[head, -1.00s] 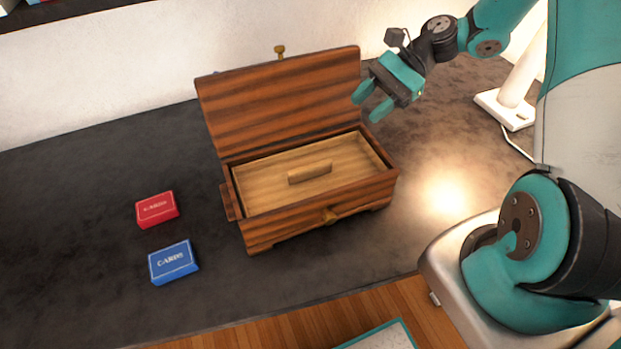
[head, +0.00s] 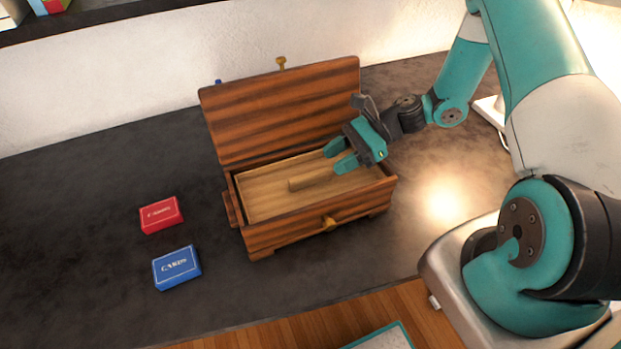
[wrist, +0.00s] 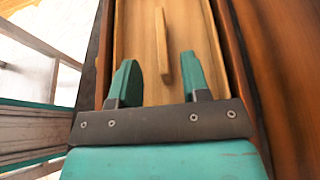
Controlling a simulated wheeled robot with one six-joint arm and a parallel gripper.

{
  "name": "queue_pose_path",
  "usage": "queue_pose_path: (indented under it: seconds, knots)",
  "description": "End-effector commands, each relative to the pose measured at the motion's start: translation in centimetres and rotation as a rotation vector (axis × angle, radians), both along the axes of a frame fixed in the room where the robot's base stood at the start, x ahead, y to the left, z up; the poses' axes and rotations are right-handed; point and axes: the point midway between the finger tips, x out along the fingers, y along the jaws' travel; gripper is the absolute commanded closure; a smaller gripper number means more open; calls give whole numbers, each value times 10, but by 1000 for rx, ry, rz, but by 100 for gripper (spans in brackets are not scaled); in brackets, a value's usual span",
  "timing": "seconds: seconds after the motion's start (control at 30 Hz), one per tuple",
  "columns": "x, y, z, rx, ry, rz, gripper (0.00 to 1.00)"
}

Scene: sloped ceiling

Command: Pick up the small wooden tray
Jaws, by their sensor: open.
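The small wooden tray (head: 262,188) is light wood with a raised bar handle (head: 309,180) across its middle. It sits inside the open dark wooden box (head: 290,228), whose lid (head: 285,108) stands up at the back. My gripper (head: 337,157) is open and empty over the right part of the tray, to the right of the handle. In the wrist view the tray (wrist: 134,35) runs away from my gripper (wrist: 158,82), and the handle (wrist: 162,45) lies ahead, roughly in line with the gap between the fingers. The tray's right end is partly hidden by my gripper in the head view.
A red card box (head: 161,214) and a blue card box (head: 177,267) lie left of the wooden box on the dark counter (head: 90,190). A white object (head: 489,108) stands at the right behind my arm. The counter's left side is mostly clear.

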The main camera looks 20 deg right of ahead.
Motion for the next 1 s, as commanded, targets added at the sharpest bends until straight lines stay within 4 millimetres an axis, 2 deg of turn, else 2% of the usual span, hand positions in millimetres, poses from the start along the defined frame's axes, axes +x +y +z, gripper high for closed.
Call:
queue_pose_path:
  seconds: [0.4, 0.67, 0.87, 1.0]
  knots:
    - [1, 46, -20, 0, 1, 1, 57]
    - [1, 48, -22, 0, 0, 0, 57]
    - [1, 48, -22, 0, 0, -1, 100]
    - [1, 48, -22, 0, 0, -1, 100]
